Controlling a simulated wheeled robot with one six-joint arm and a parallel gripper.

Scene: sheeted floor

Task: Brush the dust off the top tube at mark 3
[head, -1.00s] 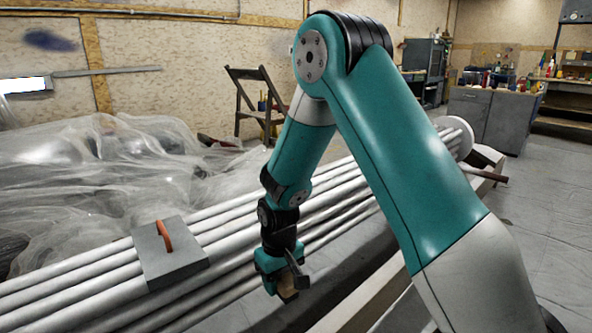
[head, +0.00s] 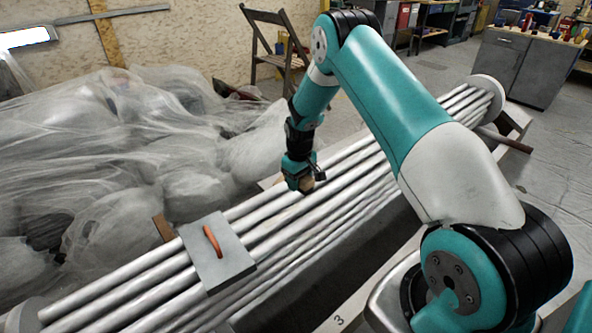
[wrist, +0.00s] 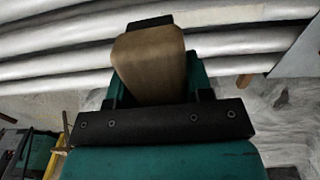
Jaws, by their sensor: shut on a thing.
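Several pale grey tubes (head: 275,233) lie side by side in a long sloping bank, running from lower left to upper right. The uppermost tube (head: 345,154) is along the back edge. My gripper (head: 305,184) is over the upper tubes, right of the grey plate, shut on a brown wooden block (wrist: 150,62), probably the brush's handle. Any bristles are hidden, and I cannot tell whether it touches a tube. A mark "3" (head: 339,321) shows on the pale front rail, at the bottom of the head view. I cannot make out dust.
A grey plate (head: 207,262) with an orange handle lies across the tubes at left. Clear plastic sheeting (head: 110,160) covers lumpy things behind. A round end disc (head: 488,88) caps the far end. A folding chair (head: 275,50) stands behind.

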